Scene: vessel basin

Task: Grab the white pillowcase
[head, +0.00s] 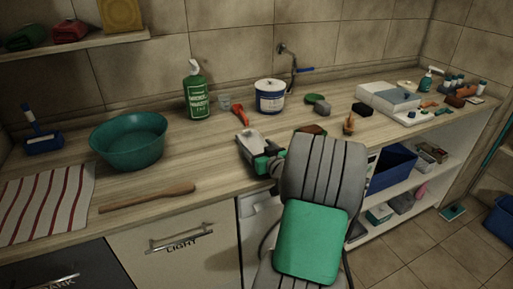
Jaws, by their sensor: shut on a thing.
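My gripper (259,153) is over the front part of the wooden counter, right of the green basin, partly hidden behind my grey and green arm. It is shut on a small, pale, flat thing that looks like the white pillowcase (250,136). The pillowcase lies at or just above the counter top; I cannot tell whether it touches. Its near side is hidden by the gripper.
A teal basin (129,139), wooden rolling pin (147,197) and striped cloth (46,203) are at left. A green bottle (197,92) and white tub (270,97) stand behind. White folded things (386,97) and small items crowd the right. Drawers (176,245) are below.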

